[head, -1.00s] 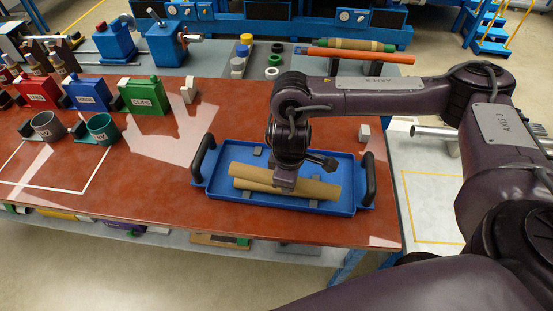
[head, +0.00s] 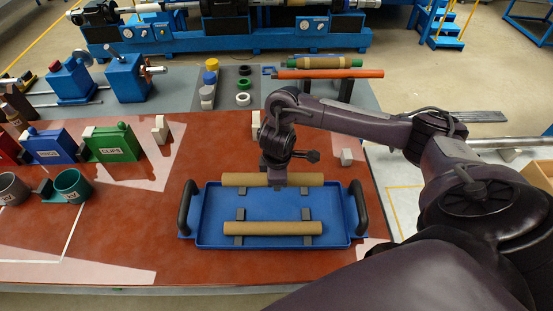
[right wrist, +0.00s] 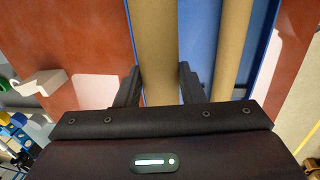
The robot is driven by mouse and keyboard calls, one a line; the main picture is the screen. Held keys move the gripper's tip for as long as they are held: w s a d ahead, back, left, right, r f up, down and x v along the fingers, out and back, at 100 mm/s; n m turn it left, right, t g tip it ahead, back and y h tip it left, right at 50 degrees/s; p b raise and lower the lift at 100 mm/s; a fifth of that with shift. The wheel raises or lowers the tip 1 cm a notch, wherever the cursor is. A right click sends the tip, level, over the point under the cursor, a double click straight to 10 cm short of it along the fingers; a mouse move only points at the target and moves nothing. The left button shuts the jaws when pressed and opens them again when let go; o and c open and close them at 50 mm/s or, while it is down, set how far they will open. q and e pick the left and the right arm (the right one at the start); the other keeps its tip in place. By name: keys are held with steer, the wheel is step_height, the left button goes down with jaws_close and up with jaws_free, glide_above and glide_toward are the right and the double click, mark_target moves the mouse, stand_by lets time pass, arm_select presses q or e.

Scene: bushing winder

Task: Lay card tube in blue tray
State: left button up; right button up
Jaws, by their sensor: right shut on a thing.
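The blue tray (head: 270,207) with two black handles lies on the red-brown table. One card tube (head: 272,228) rests in its near part across two grey cradles; it also shows in the right wrist view (right wrist: 234,45). My right gripper (head: 277,184) is shut on a second card tube (head: 240,180), near its middle, at the tray's far edge. In the right wrist view that tube (right wrist: 158,45) runs between the fingers (right wrist: 158,86), roughly parallel to the other tube. Its exact height over the tray cannot be told. My left gripper is out of view.
A green CLIPS bin (head: 113,144), a blue bin (head: 52,147) and a teal cup (head: 72,185) stand on the left. An orange tube (head: 329,74) lies on a rack behind.

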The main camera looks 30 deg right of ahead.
steer(key=b, duration=0.2)
glide_above(277, 201)
steer(key=f, duration=0.5)
steer(key=shift+s+a, duration=0.3)
steer(key=shift+f, duration=2.75)
arm_select(q)
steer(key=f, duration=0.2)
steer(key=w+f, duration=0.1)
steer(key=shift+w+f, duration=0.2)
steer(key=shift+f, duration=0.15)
steer(key=shift+b, duration=0.3)
arm_select(e)
steer(key=shift+f, duration=0.15)
steer(key=o, duration=1)
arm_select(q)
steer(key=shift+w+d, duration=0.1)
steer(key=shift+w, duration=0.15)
